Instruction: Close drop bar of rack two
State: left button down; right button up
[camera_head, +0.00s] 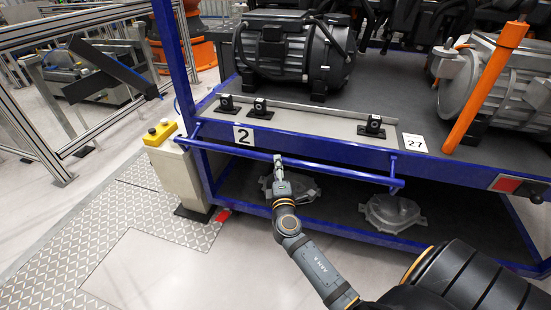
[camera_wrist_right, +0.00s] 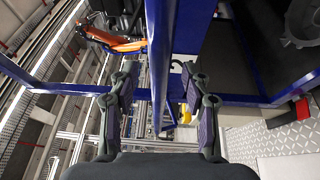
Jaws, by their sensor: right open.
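The blue rack (camera_head: 210,165) with the number 2 plate (camera_head: 243,135) stands ahead of me. Its blue drop bar (camera_head: 330,170) runs level along the front, a little out from and below the shelf edge, on short arms at both ends. My right gripper (camera_head: 279,163) is at the bar, left of its middle. In the right wrist view the right gripper (camera_wrist_right: 160,80) is open, with a finger on each side of a blue bar (camera_wrist_right: 160,40). I cannot tell whether the fingers touch it. My left gripper is not in view.
A motor (camera_head: 290,50) and small black blocks stand on the shelf. Grey cast parts (camera_head: 393,212) lie on the lower shelf. An orange bar (camera_head: 485,85) slants up at the right. A yellow box (camera_head: 159,132) stands at the left. The floor in front is clear.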

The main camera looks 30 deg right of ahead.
jog(key=x, duration=0.4)
jog(key=shift+d, duration=0.1)
grip_shut()
dwell(0.3)
